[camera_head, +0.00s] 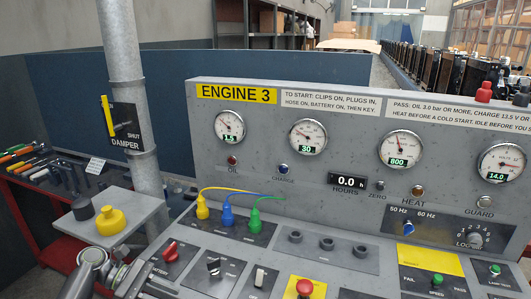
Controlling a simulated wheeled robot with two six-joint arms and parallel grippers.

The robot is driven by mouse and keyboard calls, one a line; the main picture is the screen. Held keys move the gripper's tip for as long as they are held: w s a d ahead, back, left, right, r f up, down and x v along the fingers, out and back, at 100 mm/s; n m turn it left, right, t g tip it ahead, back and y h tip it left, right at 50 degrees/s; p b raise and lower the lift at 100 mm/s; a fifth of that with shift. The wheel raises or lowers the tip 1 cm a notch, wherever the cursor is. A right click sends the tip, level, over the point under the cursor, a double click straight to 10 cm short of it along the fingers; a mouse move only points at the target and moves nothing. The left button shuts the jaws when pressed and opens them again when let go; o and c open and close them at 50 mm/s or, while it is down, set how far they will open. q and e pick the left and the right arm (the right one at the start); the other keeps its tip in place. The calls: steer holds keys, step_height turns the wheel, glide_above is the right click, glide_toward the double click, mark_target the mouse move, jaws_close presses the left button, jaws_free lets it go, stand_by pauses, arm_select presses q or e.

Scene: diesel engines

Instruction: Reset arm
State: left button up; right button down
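Neither of my grippers shows clearly in the head view. A metallic cylindrical piece with a clamp-like part (97,268) is cut off at the lower left edge, and I cannot tell what it belongs to. The grey ENGINE 3 control panel (300,97) fills the middle and right. Yellow, blue and green clips (228,216) with leads sit in a row on its left part. A yellow plug-like piece (110,220) and a dark cap (82,208) stand on a grey shelf (133,203) to the left.
A vertical grey pipe (124,65) carries a DAMPER plate with a yellow lever (110,117). A red tool cart (30,222) with tools stands at the far left. A red mushroom button (304,288) is at the panel's front. The air over the panel looks clear.

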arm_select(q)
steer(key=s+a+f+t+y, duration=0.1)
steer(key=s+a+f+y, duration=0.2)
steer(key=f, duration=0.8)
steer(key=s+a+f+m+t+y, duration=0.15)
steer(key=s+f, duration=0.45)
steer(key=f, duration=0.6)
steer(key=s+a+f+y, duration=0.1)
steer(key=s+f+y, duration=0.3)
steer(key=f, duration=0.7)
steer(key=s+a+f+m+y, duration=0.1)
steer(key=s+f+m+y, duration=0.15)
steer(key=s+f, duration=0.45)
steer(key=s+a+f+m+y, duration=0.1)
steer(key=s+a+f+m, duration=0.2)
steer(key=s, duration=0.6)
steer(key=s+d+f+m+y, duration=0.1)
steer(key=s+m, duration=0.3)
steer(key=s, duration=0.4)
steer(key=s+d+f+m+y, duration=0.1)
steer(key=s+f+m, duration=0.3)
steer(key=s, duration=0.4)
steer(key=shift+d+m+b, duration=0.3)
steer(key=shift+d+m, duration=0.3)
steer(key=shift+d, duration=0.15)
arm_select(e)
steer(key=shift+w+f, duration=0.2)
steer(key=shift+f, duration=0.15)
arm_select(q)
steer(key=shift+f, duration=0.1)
